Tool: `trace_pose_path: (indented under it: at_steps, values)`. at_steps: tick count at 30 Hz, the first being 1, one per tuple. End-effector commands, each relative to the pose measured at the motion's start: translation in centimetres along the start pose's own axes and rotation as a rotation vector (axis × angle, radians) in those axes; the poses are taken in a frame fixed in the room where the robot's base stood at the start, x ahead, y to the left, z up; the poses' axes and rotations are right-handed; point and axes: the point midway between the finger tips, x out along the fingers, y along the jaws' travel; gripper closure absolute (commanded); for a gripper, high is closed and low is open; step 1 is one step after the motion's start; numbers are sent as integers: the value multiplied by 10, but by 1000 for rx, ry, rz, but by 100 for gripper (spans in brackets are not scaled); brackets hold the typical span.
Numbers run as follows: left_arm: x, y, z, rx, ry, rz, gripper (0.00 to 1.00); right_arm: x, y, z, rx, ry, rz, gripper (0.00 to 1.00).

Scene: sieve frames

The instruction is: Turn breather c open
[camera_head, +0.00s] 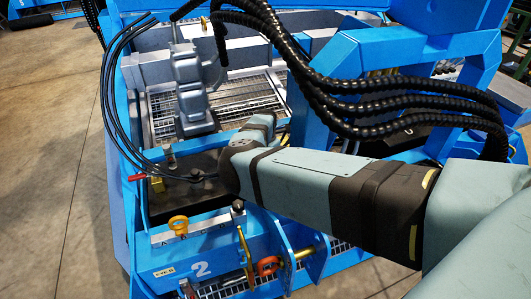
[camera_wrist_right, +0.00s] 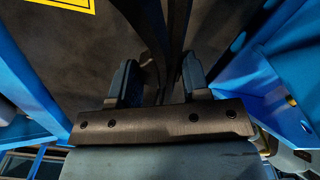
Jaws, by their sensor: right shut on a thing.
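My right gripper (camera_wrist_right: 166,72) shows in the right wrist view, its two fingers close together around a narrow dark part (camera_wrist_right: 165,45). The picture is too dark to tell whether this part is breather c. In the head view my right arm comes in from the right and bends near the middle of the blue machine; its fingers are hidden there. My left gripper is not in view.
A grey motor-like unit (camera_head: 190,85) stands behind. Thick black hoses (camera_head: 345,88) loop above my right arm. Bare floor (camera_head: 50,150) lies left.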

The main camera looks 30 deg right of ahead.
Motion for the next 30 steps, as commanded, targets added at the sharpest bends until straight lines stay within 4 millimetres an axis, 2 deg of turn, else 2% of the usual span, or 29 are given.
trace_pose_path:
  at_steps: [8,16,30]
  values:
    - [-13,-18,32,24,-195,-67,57,-4,0,1,-261,-1,-1,81]
    - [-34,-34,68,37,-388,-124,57,-4,0,1,-517,-1,-1,81]
    - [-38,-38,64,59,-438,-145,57,-4,0,0,-963,0,-1,81]
